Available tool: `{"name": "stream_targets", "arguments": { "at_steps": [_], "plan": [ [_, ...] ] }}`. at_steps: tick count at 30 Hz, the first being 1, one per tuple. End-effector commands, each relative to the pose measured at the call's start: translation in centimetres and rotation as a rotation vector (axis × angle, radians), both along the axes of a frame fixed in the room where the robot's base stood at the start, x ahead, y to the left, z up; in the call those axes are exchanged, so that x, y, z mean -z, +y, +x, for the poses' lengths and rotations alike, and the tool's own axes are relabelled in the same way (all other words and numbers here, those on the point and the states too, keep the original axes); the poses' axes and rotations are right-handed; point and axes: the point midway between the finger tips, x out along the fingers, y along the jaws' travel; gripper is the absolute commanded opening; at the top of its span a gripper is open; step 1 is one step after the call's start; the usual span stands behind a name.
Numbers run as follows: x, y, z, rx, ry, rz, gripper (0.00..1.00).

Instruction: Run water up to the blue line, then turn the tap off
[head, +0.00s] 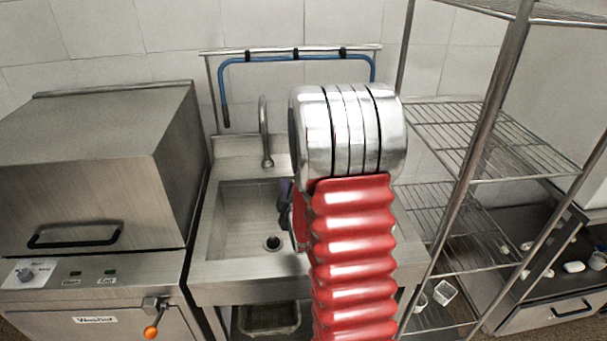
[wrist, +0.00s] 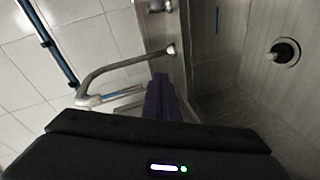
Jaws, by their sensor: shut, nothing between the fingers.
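The sink (head: 228,222) stands in the middle of the head view, with its steel tap (head: 264,130) rising at the back. In the wrist view the bent tap spout (wrist: 115,70) is to the left of the basin, and the blue line (wrist: 218,18) is a short mark on the basin wall. The drain (head: 272,243) also shows in the wrist view (wrist: 285,53); I see no water in the basin or from the spout. My gripper (wrist: 160,80) is shut and empty, its dark purple fingers close to the spout. In the head view my arm hides the basin's right part.
A blue hose (head: 290,58) hangs on a rail behind the sink. A steel hooded machine (head: 100,160) stands close on the left, a wire shelf rack (head: 490,140) on the right. A basket (head: 268,318) sits under the sink.

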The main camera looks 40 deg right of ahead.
Motion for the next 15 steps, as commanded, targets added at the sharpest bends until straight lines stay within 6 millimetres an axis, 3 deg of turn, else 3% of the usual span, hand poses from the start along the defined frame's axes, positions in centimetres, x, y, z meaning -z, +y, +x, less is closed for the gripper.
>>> {"name": "stream_targets", "arguments": {
  "at_steps": [6, 15],
  "plan": [
    [2.7, -3.4, -1.5, 0.022, -0.037, -0.156, 0.0],
    [3.4, -4.7, -2.3, 0.036, -0.059, -0.234, 0.0]
  ]
}}
